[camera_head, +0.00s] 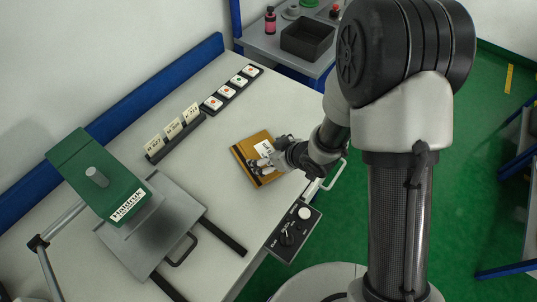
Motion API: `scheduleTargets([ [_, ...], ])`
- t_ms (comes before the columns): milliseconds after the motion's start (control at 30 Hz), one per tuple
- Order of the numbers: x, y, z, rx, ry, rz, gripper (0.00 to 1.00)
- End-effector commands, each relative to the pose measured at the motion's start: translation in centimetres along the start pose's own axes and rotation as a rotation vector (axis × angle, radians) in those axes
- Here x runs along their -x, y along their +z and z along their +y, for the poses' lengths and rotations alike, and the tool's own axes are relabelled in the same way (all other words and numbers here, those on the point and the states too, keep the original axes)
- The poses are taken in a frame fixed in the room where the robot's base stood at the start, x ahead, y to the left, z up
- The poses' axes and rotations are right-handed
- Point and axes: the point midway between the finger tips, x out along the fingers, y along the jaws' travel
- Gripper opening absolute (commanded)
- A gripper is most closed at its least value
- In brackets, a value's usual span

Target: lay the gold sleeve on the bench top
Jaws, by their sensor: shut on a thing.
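The gold sleeve (244,149) is a flat, orange-gold rectangular piece with a white label. It is at the right part of the grey-white bench top (225,205), near the front edge. My gripper (262,168) is at the sleeve's lower right side and is shut on it. The fingers and wrist cover part of the sleeve. I cannot tell whether the sleeve touches the bench top or is held just above it.
A green press (100,178) with a metal plate (150,229) stands at the left. A card holder (176,136) and a button strip (231,89) lie along the back. A control box (293,231) sits at the front edge. A side table (270,42) holds a black bin (308,39).

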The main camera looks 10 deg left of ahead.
Motion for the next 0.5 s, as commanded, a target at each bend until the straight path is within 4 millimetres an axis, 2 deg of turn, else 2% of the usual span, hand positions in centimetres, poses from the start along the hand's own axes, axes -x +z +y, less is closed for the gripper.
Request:
scheduleTargets([
  [133, -0.31, 0.24, 0.01, 0.000, 0.000, 0.001, 0.43],
  [167, -0.28, 0.26, -0.01, 0.000, 0.000, -0.001, 0.90],
  [300, -0.22, 0.23, -0.02, 0.000, 0.000, -0.001, 1.00],
  [500, -0.22, 0.22, -0.02, 0.000, 0.000, -0.001, 1.00],
])
